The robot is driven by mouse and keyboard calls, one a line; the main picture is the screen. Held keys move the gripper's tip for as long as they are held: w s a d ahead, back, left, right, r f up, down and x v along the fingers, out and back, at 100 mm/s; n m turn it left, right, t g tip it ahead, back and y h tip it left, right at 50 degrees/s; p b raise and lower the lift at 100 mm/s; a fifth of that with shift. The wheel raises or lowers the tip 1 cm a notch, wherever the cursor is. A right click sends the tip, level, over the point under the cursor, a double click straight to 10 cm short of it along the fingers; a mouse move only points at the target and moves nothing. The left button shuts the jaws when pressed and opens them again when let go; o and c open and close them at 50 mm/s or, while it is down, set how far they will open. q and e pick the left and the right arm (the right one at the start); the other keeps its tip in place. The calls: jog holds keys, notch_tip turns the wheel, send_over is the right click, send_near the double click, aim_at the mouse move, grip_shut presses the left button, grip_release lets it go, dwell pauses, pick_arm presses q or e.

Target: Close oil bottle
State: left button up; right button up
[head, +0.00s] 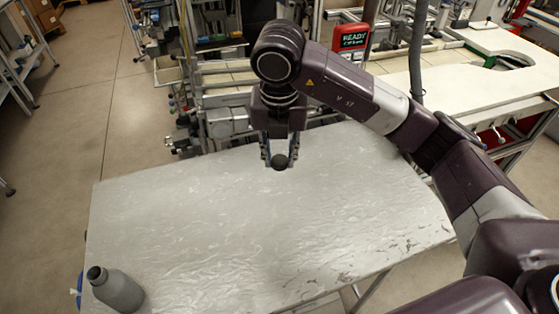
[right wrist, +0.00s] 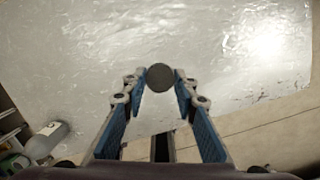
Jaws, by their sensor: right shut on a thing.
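The grey oil bottle (head: 117,289) stands at the near left corner of the table, its dark top facing up. My right gripper (head: 279,160) is above the far middle of the table, well away from the bottle. It is shut on a dark round cap (head: 281,162). In the right wrist view the cap (right wrist: 160,77) sits between the fingertips (right wrist: 160,80), with the blue inner pads on both sides. My left gripper is not in view.
The grey, glossy table (head: 240,220) is clear between gripper and bottle. A small blue thing (head: 79,284) shows beside the bottle at the table's left edge. Machinery (head: 228,122) stands behind the far edge. A red box with a READY screen (head: 354,37) stands farther back.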

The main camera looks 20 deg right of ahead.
dwell(0.3)
jog(key=n, duration=0.1)
jog(key=s+n, duration=0.1)
jog(key=n, duration=0.3)
jog(key=shift+s+d+f+y, duration=0.3)
jog(key=shift+d+y, duration=0.05)
jog(key=shift+y, duration=0.05)
jog(key=s+d+f+n+g, duration=0.1)
jog(key=s+n, duration=0.5)
jog(key=n, duration=1.1)
jog(key=s+d+f+n+g, duration=0.1)
jog(key=s+n, duration=0.5)
jog(key=n, duration=1.1)
jog(key=shift+d+f+n+g, duration=0.25)
jog(key=shift+d+n+g, duration=0.15)
jog(key=shift+d+g, duration=0.35)
